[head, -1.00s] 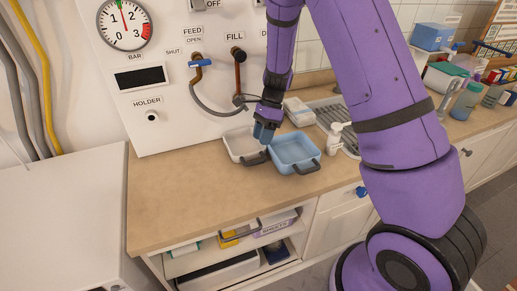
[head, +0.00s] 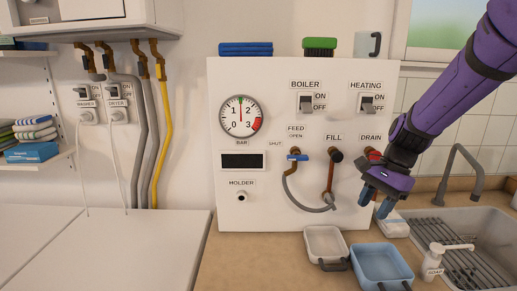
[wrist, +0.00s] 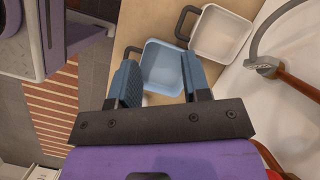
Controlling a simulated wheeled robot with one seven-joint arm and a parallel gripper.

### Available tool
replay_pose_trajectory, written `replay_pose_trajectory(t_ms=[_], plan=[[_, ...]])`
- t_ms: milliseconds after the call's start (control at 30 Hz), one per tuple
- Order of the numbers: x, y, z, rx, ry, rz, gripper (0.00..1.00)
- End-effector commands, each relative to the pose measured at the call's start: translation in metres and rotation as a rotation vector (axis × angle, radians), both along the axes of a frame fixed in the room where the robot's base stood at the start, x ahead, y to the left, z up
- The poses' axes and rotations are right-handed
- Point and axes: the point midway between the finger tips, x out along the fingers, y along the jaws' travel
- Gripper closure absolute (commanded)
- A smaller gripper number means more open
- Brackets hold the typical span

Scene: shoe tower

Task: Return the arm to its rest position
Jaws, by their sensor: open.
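My gripper (head: 376,205) is open and empty, with its blue fingers pointing down. In the head view it hangs in front of the panel's right side, near the DRAIN valve (head: 371,154), above the counter. The wrist view also shows the two fingers (wrist: 160,85) apart, with the blue tray (wrist: 163,62) below and between them. My purple arm reaches in from the upper right.
The blue tray (head: 381,262) and a white tray (head: 325,240) stand on the counter (head: 240,262). A soap dispenser (head: 434,262) and a sink with a tap (head: 460,165) are at right. The boiler panel (head: 283,85) stands behind. A white worktop (head: 100,240) at left is clear.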

Motion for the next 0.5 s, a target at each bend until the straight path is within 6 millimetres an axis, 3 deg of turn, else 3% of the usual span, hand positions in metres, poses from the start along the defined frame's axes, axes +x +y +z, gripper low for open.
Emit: replay_pose_trajectory(t_ms=[200, 500], plan=[[-0.042, -0.006, 0.05, -0.032, -0.176, 0.202, 0.56], [-0.105, -0.016, 0.098, -0.138, -0.397, 0.483, 0.56]])
